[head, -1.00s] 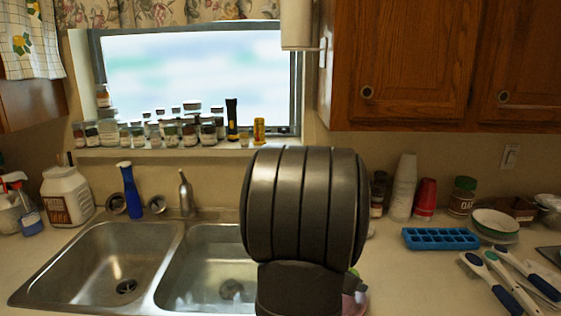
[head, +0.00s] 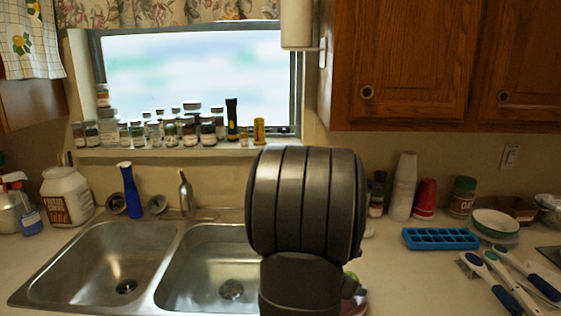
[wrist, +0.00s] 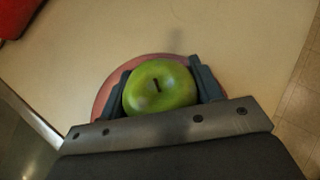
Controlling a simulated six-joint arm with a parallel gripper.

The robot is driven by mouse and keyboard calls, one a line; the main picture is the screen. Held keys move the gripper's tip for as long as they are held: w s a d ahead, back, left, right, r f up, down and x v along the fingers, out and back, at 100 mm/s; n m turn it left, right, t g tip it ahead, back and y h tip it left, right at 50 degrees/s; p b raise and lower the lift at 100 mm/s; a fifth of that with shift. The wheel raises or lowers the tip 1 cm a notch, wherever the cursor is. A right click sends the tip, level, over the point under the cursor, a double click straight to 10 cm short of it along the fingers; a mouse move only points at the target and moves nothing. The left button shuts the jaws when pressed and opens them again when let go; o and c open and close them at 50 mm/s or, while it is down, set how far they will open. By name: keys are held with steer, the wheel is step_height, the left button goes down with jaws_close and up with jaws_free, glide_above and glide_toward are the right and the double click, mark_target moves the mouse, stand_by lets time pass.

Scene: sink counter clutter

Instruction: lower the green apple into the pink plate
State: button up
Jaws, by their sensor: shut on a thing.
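The green apple (wrist: 160,88) sits between the two fingers of my gripper (wrist: 162,90) in the wrist view, with a finger against each side. The pink plate (wrist: 104,95) lies under and around the apple, and its rim shows to the left of and beyond it. I cannot tell whether the apple touches the plate. In the head view my own arm hides most of both. A sliver of the apple (head: 352,277) and of the pink plate (head: 359,306) shows at the arm's right edge.
The double sink (head: 205,262) lies to the left. A blue ice tray (head: 440,238), a bowl (head: 495,222) and several blue-handled utensils (head: 500,282) are on the right counter. Stacked cups (head: 403,187) stand at the back. Counter between the plate and the utensils is clear.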

steer(key=shift+f, duration=0.4)
steer(key=o, duration=1.1)
steer(key=shift+o, duration=0.2)
